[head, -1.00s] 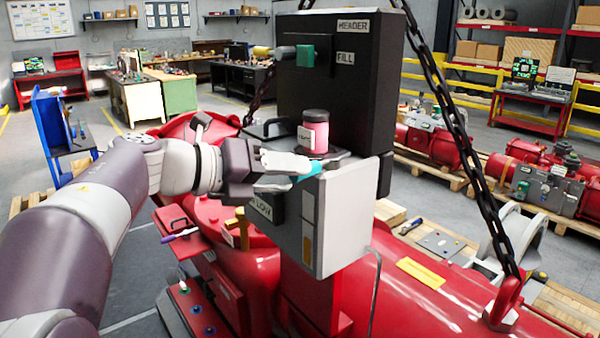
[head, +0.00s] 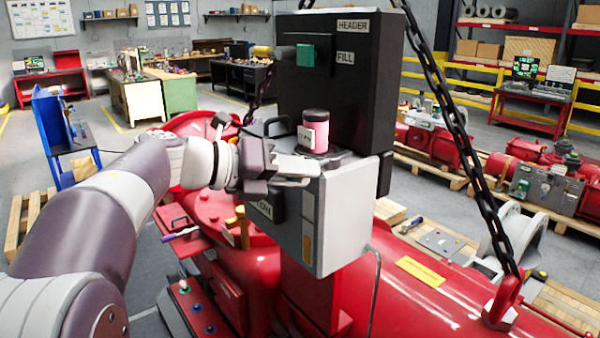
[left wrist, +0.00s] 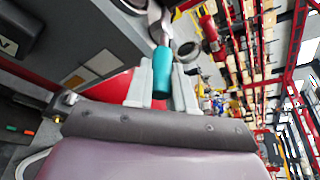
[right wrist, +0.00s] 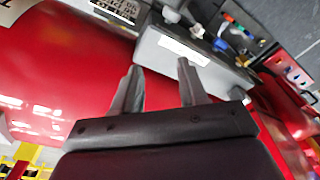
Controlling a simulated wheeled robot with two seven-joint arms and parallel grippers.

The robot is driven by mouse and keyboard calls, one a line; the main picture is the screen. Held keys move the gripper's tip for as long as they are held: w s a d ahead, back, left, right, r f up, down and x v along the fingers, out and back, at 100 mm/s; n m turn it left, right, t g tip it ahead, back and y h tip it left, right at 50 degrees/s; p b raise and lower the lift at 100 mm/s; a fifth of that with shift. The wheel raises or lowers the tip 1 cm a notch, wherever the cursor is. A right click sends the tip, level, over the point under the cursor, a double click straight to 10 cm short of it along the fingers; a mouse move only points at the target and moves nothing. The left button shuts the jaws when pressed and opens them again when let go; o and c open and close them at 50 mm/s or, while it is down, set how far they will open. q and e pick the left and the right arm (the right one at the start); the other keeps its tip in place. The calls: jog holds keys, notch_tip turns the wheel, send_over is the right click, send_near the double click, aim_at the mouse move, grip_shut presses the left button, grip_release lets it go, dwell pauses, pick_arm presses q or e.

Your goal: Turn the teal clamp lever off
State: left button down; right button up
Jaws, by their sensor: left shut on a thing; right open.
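The teal clamp lever (left wrist: 161,72) shows in the left wrist view as a teal grip on a metal stem, between my left gripper's fingers. My left gripper (head: 295,168) is shut on it at the upper front of the grey box (head: 345,215); it also shows in the left wrist view (left wrist: 162,80). In the head view the teal grip is hidden by my fingers. My right gripper (right wrist: 159,70) is open and empty in the right wrist view, in front of a red body and a grey box. It does not show in the head view.
A pink jar with a dark lid (head: 315,132) stands on the box top close to my left fingers. A black cabinet (head: 340,85) with a green block (head: 306,55) rises behind. A chain (head: 440,80) hangs at right. A yellow handle (head: 241,225) stands below my left gripper.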

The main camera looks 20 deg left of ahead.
pick_arm(q)
jog(key=c, duration=1)
grip_release()
jog(key=shift+a, duration=0.1)
jog(key=shift+s+a+b, duration=0.15)
jog(key=shift+a+b, duration=0.15)
jog(key=b+v, duration=0.3)
jog(key=v, duration=0.9)
jog(key=shift+b, duration=0.3)
